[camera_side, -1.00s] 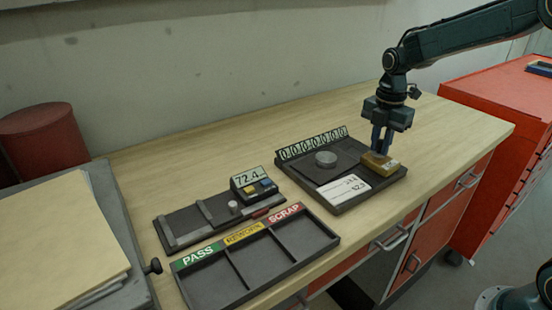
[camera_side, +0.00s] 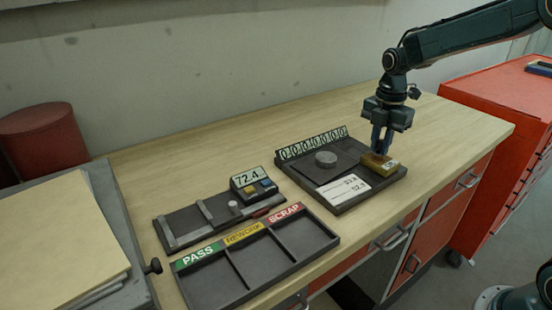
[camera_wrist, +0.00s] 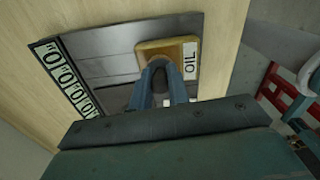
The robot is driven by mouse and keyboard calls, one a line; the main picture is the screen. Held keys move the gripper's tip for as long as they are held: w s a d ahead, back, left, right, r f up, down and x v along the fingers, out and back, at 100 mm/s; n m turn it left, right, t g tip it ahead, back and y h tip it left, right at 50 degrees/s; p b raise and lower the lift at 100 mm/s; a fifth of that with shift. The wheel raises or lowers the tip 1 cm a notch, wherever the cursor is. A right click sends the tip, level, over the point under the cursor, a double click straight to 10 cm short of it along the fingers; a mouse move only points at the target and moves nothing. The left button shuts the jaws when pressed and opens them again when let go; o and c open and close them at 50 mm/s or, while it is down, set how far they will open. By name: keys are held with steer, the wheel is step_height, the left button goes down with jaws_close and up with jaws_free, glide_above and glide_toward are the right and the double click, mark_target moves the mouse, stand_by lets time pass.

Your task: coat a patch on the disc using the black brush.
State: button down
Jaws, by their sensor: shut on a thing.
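My gripper (camera_side: 381,151) points down at the tray's right end, just over the tan block-like oil container (camera_side: 377,165). In the wrist view, my gripper (camera_wrist: 160,73) is in front of the same container (camera_wrist: 150,47), which has a white OIL label. The fingers are close together on a small dark thing, seemingly the black brush (camera_wrist: 159,84). Its lower end is hidden, and I cannot tell whether it touches the container. The disc cannot be made out in the wrist view.
A row of number tiles (camera_side: 312,143) stands along the tray's back edge, and a white card (camera_side: 344,189) lies at its front. Left are a gauge with a 72.4 display (camera_side: 249,179) and a PASS, REWORK, SCRAP sorting tray (camera_side: 256,259). The bench behind is clear.

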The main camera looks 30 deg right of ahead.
mark_target(381, 140)
stand_by(0.4)
steer(key=shift+r, duration=3.45)
steer(key=w+a+f+m, duration=0.1)
steer(key=w+a+m, duration=0.1)
steer(key=w+m, duration=0.1)
steer(key=w+a+f+m, duration=0.1)
steer(key=w+a+m, duration=0.1)
steer(key=m, duration=0.4)
steer(key=w+a+f+m, duration=0.1)
steer(key=w+a+m, duration=0.1)
steer(key=w+m, duration=0.2)
steer(key=shift+w+a+f+m, duration=0.25)
steer(key=shift+a+m, duration=0.15)
steer(key=shift+m, duration=0.3)
steer(key=a+m, duration=0.1)
steer(key=w+f+m, duration=0.1)
steer(key=m, duration=0.1)
steer(key=w+a+m, duration=0.1)
steer(key=shift+w+a+f+m, duration=0.15)
steer(key=shift+w+a+m, duration=0.1)
steer(key=shift+a+m, duration=0.15)
